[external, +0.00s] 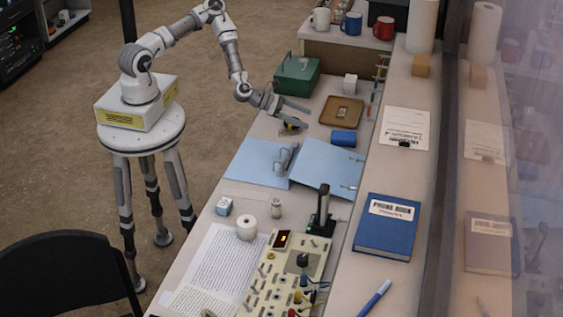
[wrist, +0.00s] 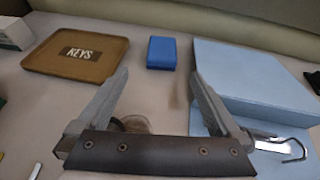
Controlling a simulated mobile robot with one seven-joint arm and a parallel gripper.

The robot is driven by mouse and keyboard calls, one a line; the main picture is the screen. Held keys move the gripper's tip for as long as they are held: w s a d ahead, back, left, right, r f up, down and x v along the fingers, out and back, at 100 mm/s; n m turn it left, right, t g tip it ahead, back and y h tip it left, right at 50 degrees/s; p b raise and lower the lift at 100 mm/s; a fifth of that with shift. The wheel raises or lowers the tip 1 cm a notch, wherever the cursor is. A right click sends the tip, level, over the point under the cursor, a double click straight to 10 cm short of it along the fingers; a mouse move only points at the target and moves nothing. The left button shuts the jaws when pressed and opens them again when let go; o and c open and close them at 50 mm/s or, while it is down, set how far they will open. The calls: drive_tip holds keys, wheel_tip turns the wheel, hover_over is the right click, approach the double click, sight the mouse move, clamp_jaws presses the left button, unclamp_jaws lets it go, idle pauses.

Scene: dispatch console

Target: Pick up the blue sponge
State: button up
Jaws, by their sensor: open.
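The blue sponge (external: 343,138) is a small blue block lying on the desk, between the brown tray and the open light-blue binder. In the wrist view the sponge (wrist: 161,52) lies ahead of my gripper, at the top middle. My gripper (external: 298,113) is over the desk, to the left of the sponge and apart from it. In the wrist view my gripper (wrist: 157,85) has its two fingers spread wide with nothing held between them. A small round brownish thing (wrist: 137,124) shows below and between the fingers, partly hidden by the gripper.
The brown KEYS tray (wrist: 77,51) is left of the sponge, and the light-blue binder (wrist: 255,75) is close on its right. A green box (external: 297,77) and a white cube (external: 350,83) stand farther back. A raised ledge (external: 385,165) runs behind the sponge.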

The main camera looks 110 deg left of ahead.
sight(340, 135)
drive_tip(key=x, duration=1.1)
drive_tip(key=shift+w+f, duration=0.15)
drive_tip(key=shift+w, duration=0.05)
drive_tip(key=shift+d+b+x, duration=0.2)
drive_tip(key=shift+b+x, duration=0.1)
drive_tip(key=shift+x, duration=2.5)
drive_tip(key=shift+f, duration=0.1)
drive_tip(key=c, duration=1.2)
